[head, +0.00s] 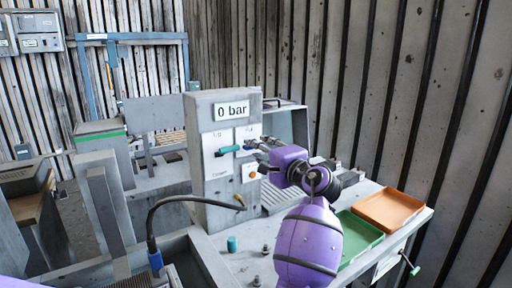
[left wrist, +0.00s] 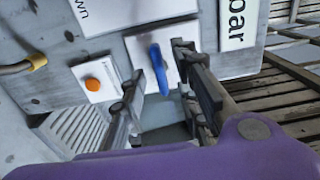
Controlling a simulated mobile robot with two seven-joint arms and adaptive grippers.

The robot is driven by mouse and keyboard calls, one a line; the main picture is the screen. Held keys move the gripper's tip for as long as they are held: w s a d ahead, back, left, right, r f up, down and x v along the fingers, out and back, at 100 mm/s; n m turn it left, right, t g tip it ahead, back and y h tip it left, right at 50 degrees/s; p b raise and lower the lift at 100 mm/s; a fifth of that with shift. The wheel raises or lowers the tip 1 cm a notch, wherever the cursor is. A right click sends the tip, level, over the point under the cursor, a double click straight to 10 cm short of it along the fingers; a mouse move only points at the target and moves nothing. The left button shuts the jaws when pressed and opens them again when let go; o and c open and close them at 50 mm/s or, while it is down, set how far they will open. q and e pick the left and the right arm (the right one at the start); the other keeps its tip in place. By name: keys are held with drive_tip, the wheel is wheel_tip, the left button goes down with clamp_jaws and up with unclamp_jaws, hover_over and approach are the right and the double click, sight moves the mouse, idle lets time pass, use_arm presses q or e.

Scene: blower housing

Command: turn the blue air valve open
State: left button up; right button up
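The blue air valve handle (left wrist: 160,70) sits on a white plate on the grey panel. In the left wrist view it lies between the two fingers of my left gripper (left wrist: 158,62). The fingers are apart, with a gap visible on each side of the handle, so the gripper looks open around it. In the head view my left gripper (head: 262,144) is at the right part of the panel face and mostly covers the valve. The sign (head: 231,110) above reads "0 bar". My right gripper is not in view.
A teal handle (head: 229,149) is on the panel just left of the gripper. An orange button (left wrist: 93,84) is below the valve. A green tray (head: 360,238) and an orange tray (head: 393,209) lie on the bench at right. A black hose (head: 152,215) curves in front.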

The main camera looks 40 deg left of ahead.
use_arm(q)
drive_tip(key=shift+x, duration=0.85)
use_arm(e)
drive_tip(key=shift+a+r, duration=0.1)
use_arm(q)
clamp_jaws()
